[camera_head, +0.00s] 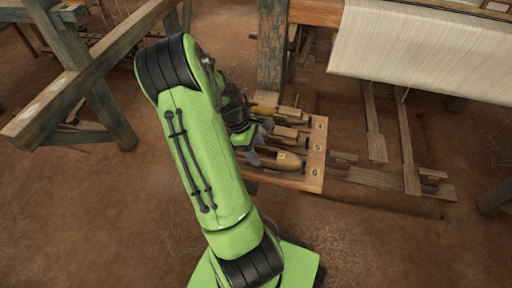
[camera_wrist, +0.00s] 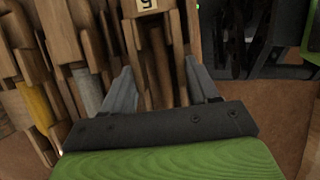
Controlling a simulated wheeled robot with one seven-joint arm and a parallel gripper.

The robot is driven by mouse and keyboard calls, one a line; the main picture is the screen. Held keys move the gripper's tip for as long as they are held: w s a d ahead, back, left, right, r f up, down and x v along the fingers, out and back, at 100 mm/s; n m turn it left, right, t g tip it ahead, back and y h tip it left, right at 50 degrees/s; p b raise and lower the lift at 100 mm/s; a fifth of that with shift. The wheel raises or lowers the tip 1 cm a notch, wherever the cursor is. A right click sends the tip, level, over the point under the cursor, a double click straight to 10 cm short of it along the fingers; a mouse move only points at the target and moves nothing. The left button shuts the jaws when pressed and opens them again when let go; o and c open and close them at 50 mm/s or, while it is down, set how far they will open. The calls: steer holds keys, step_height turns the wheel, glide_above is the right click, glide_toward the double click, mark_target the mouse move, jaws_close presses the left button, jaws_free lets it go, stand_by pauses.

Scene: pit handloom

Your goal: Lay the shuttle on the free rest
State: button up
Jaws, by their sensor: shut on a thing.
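A pale wooden shuttle (camera_head: 288,162) with a small marked tag is at the near end of a low wooden rack (camera_head: 312,183). My gripper (camera_head: 256,156) is at the shuttle's left end, partly hidden behind my arm. In the wrist view, my two grey fingers (camera_wrist: 162,90) stand on either side of a wooden piece (camera_wrist: 150,62), which I take to be the shuttle. I cannot tell whether the shuttle touches the rest under it. Other shuttles (camera_head: 285,133) lie side by side farther back on the rack, one with yellow on it (camera_head: 266,98).
The rack's right board carries several number tags (camera_head: 315,172). A loom post (camera_head: 271,48) and a pale warp sheet (camera_head: 425,50) stand behind. Wooden treadles (camera_head: 408,150) lie to the right. A timber frame (camera_head: 75,75) stands at left. The front floor is clear.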

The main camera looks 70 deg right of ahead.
steer(key=o, duration=1.3)
step_height(320, 180, up, 8)
steer(key=p, duration=0.7)
